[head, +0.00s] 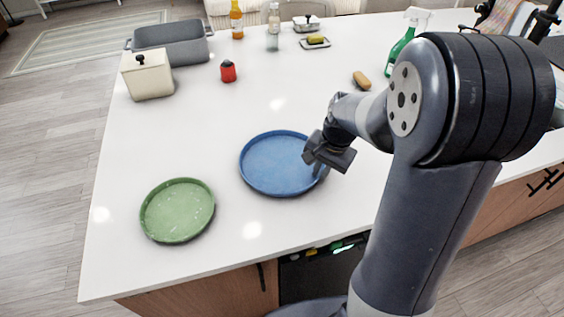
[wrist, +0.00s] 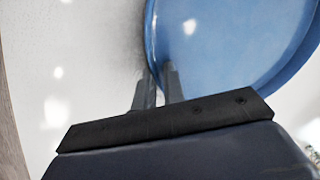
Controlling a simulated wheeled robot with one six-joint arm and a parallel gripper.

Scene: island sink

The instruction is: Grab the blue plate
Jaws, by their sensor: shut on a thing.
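The blue plate (head: 272,163) is round with a low raised rim and is on the white island counter, near the middle of the head view. My gripper (head: 318,170) is at the right edge of the plate. In the wrist view the two fingers (wrist: 158,88) pinch the rim of the blue plate (wrist: 225,45), one finger inside and one outside. The gripper is shut on the rim. The plate looks flat; whether it is raised off the counter I cannot tell. The fingertips are partly hidden in the head view.
A green plate (head: 178,210) lies to the left of the blue one. A red shaker (head: 228,71), a cream canister (head: 148,76) and a grey tray (head: 172,42) stand farther back left. A brown oval item (head: 362,80) lies back right. The counter between is clear.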

